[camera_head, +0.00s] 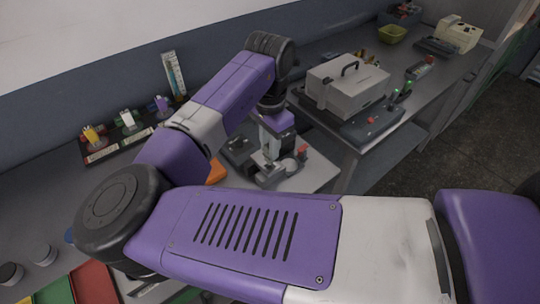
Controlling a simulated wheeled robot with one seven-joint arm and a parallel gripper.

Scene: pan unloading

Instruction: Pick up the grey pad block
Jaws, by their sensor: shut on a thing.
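My gripper (270,150) points down over a grey fixture (282,175) at the centre of the view, just beyond my forearm. It is shut on a small grey piece between its fingers, which I take for the grey pad block. The piece is small and mostly hidden by the fingers. I cannot tell whether it still touches the fixture below. A red knob (303,150) is at the fixture's right side.
A grey toolbox (346,86) with a black handle stands on the bench to the right, behind a dark device (372,124). A rack with coloured items (127,122) stands at the left by the wall. An orange thing (216,171) lies left of the fixture. My arm hides much of the foreground.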

